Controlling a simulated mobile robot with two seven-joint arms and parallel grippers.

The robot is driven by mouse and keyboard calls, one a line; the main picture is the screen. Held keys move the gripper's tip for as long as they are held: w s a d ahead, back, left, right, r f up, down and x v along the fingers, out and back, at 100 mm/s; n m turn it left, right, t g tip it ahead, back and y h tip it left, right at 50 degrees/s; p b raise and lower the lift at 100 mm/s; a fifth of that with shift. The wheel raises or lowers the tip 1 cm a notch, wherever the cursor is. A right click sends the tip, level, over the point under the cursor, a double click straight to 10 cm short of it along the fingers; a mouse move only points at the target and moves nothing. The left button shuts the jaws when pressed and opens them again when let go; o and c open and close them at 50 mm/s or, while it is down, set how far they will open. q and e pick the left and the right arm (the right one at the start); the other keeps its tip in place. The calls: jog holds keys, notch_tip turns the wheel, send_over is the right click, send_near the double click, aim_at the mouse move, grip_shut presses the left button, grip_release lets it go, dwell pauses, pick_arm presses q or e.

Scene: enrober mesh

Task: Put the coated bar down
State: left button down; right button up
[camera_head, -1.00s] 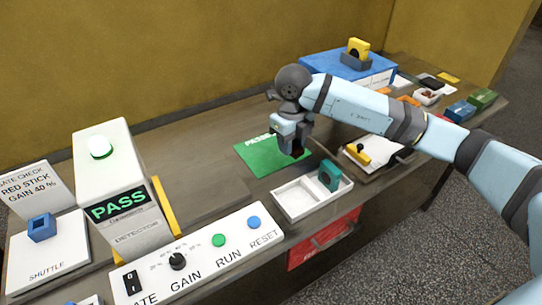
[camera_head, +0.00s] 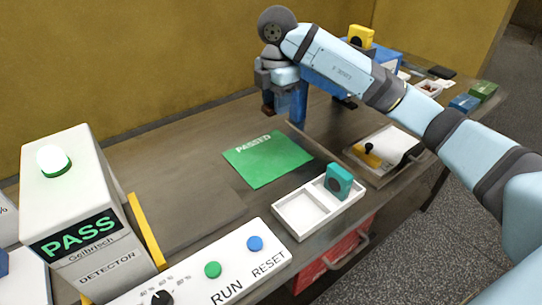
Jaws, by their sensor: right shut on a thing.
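My right gripper (camera_head: 280,106) is held above the bench, behind the far right corner of the green PASSED mat (camera_head: 268,162). It is shut on a small dark brown piece (camera_head: 267,107), which looks like the coated bar; the fingers hide most of it. The bar is in the air, apart from the mat. The mat lies flat and bare. My left gripper is not in view.
A white two-part tray (camera_head: 290,235) holds a teal block (camera_head: 338,181) in its right part. A detector (camera_head: 75,215) showing PASS stands at left, behind a panel with buttons (camera_head: 205,285). A tray with a yellow-handled tool (camera_head: 370,158) lies at right.

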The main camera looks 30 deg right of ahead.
aim_at(276, 163)
notch_tip(276, 163, down, 17)
jog(key=shift+r+b, duration=0.2)
jog(key=shift+b, duration=0.65)
jog(key=shift+s, duration=0.1)
jog(key=shift+o, duration=1.4)
jog(key=shift+f, duration=0.15)
jog(key=o, duration=0.4)
jog(key=shift+o, duration=0.2)
notch_tip(276, 163, up, 12)
jog(key=p, duration=0.1)
jog(key=shift+r, duration=0.2)
